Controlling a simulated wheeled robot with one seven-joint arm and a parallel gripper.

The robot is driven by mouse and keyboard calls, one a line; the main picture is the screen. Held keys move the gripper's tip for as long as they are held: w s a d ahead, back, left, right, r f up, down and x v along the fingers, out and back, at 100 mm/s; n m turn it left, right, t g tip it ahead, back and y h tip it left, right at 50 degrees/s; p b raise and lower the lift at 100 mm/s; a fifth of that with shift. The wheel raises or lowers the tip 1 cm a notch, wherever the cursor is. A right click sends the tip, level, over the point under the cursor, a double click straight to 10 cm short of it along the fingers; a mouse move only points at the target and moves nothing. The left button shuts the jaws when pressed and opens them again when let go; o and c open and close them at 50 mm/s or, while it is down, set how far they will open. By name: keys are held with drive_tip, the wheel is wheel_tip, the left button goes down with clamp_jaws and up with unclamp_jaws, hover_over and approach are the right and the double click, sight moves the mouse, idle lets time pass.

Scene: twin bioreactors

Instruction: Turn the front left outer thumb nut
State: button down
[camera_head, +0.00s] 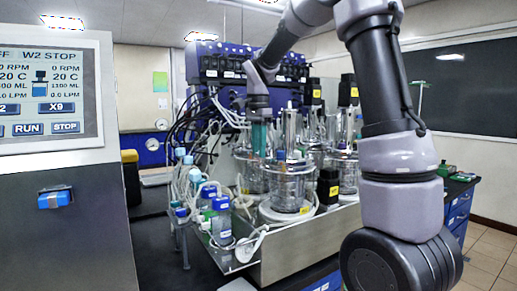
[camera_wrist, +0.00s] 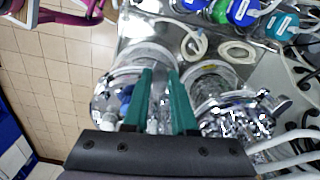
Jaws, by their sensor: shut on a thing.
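Two glass bioreactor vessels stand close together near the front of the bench, one (camera_head: 290,188) nearer and one (camera_head: 250,175) behind it to the left. My gripper (camera_head: 259,150) points down with its teal fingers at the metal lid level of these vessels. In the wrist view the fingers (camera_wrist: 161,75) reach between a left vessel (camera_wrist: 112,97) and a right vessel with a shiny metal head (camera_wrist: 240,118). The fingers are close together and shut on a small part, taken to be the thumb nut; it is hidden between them.
Bottles with blue and green caps (camera_head: 221,220) and loose tubing crowd the tray's left side. A black block (camera_head: 328,187) stands right of the front vessel. A blue pump rack (camera_head: 245,65) stands behind. A control screen (camera_head: 50,90) is at left.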

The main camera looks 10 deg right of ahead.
drive_tip(key=n, duration=0.3)
drive_tip(key=shift+s+d+n, duration=0.1)
drive_tip(key=shift+n, duration=0.3)
drive_tip(key=n, duration=0.3)
drive_tip(key=shift+n, duration=0.3)
drive_tip(key=n, duration=0.6)
drive_tip(key=shift+d+n, duration=0.25)
drive_tip(key=shift+n, duration=0.15)
drive_tip(key=c, duration=0.7)
unclamp_jaws()
wheel_tip(320, 180, up, 11)
drive_tip(key=shift+f, duration=0.1)
drive_tip(key=shift+s, duration=0.15)
